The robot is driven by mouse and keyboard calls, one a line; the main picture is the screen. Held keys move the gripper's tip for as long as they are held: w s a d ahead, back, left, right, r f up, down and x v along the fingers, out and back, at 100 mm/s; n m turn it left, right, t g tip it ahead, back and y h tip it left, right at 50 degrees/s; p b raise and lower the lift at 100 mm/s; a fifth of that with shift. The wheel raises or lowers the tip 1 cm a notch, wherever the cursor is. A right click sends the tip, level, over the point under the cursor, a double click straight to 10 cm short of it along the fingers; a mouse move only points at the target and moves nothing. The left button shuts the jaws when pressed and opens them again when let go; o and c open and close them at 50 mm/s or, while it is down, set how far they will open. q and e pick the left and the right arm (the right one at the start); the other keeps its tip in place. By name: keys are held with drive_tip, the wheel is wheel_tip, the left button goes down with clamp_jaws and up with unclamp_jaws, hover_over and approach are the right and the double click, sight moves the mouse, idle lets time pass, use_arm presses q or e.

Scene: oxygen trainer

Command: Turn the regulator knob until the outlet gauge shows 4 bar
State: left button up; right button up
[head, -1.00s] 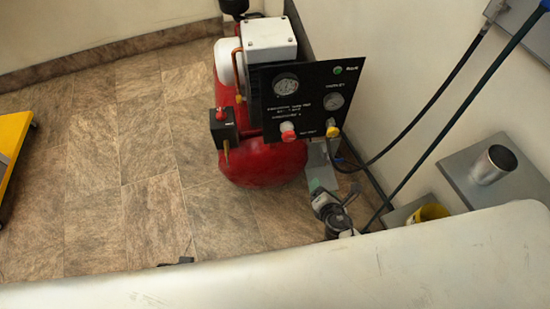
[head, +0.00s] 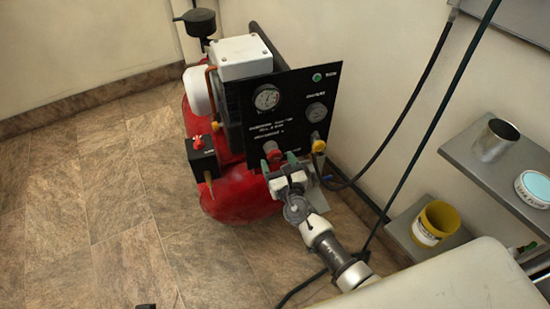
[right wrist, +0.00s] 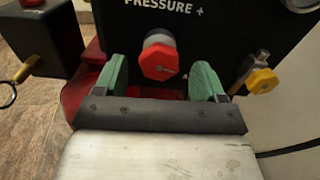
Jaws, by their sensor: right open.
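The red regulator knob (head: 271,149) sticks out from the lower part of the black panel (head: 290,125). In the right wrist view the knob (right wrist: 160,60) lies between the green fingertips, with a gap on each side. My right gripper (head: 279,161) is open just in front of it, facing the panel. Two round gauges sit higher on the panel, a left gauge (head: 266,98) and a right gauge (head: 316,112). Their labels and readings are too small to read. My left gripper is not recognisable in either view.
A yellow knob (head: 318,146) sits right of the red one, also in the right wrist view (right wrist: 262,81). A red tank (head: 240,195) stands below the panel. Dark hoses hang at the right. Grey shelves (head: 462,170) hold a metal cup (head: 492,142) and a yellow pot (head: 434,222). The floor left is clear.

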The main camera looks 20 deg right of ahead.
use_arm(q)
drive_tip(key=shift+v, duration=0.9)
use_arm(e)
drive_tip(key=shift+w+a, duration=0.1)
drive_tip(key=shift+w, duration=1.15)
use_arm(q)
drive_tip(key=shift+w, duration=0.1)
use_arm(e)
drive_tip(key=c, duration=0.9)
drive_tip(key=shift+c, duration=0.2)
drive_tip(key=shift+m, duration=0.3)
drive_tip(key=m+b, duration=0.2)
drive_tip(key=m, duration=0.1)
drive_tip(key=shift+f, duration=0.15)
drive_tip(key=shift+m, duration=0.6)
use_arm(q)
drive_tip(key=shift+b+v, duration=0.85)
drive_tip(key=shift+v, duration=1.25)
use_arm(e)
drive_tip(key=shift+m, duration=2)
use_arm(q)
drive_tip(key=shift+a+f, duration=0.1)
drive_tip(key=shift+a, duration=0.05)
